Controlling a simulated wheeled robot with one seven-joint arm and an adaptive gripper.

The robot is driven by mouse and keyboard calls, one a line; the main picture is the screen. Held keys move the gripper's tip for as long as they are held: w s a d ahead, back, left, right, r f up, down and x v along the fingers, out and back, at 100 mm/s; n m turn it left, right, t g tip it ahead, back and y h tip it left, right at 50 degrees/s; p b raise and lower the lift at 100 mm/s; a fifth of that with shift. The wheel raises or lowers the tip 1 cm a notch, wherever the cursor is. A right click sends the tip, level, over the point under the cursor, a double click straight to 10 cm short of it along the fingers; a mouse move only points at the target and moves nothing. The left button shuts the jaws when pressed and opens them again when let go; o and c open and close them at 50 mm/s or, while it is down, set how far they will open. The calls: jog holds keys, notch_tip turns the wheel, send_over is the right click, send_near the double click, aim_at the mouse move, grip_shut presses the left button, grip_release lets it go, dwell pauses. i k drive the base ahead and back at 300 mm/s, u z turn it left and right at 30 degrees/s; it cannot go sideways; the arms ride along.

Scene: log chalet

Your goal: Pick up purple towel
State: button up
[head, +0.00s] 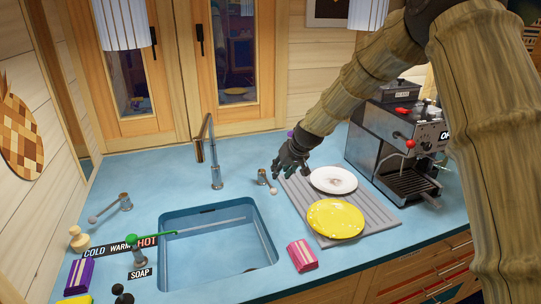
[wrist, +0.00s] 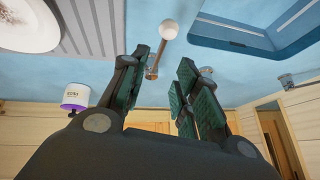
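The purple towel (head: 78,276) is a small folded bundle with pale stripes. It lies on the blue counter at the lower left of the head view, left of the sink. My gripper (head: 290,160) is far from it, above the counter behind the sink's right side, near the drying mat. In the wrist view my gripper (wrist: 162,85) has its fingers apart with nothing between them. The towel does not show in the wrist view.
The sink (head: 270,250) and faucet (head: 215,165) lie between my gripper and the towel. A pink towel (head: 302,255), yellow plate (head: 335,219) and white plate (head: 333,180) are at right.

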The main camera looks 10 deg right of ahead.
aim_at(79, 278)
jog(key=k, duration=1)
